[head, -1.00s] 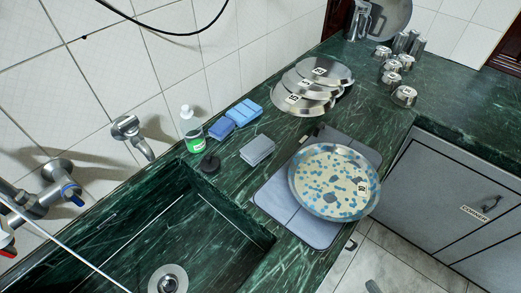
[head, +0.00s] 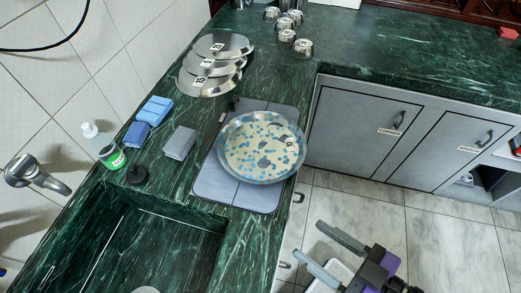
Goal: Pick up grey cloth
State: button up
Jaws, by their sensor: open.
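The grey cloth (head: 180,143) lies folded on the green marble counter, left of the grey board and right of the blue cloths. My gripper (head: 322,248) is at the lower right, over the floor in front of the counter. Its two fingers are spread apart with nothing between them. It is well to the right of and below the cloth in the picture, with the board and plate between them.
A spotted plate (head: 262,147) rests on the grey board (head: 213,187). Blue cloths (head: 154,109), a soap bottle (head: 103,145) and a black stopper (head: 137,174) are beside the sink (head: 150,240). Metal lids (head: 217,65) sit behind.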

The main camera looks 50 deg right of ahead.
aim_at(178, 145)
jog(key=l+u, duration=0.2)
jog(key=u, duration=0.3)
jog(key=i+l+u, duration=0.1)
jog(key=l+u, duration=0.15)
jog(key=u, duration=0.25)
jog(key=l+u, duration=0.2)
jog(key=u, duration=0.25)
jog(key=k+l, duration=0.1)
jog(key=l, duration=0.9)
jog(key=k+l, duration=0.15)
jog(key=l, duration=0.3)
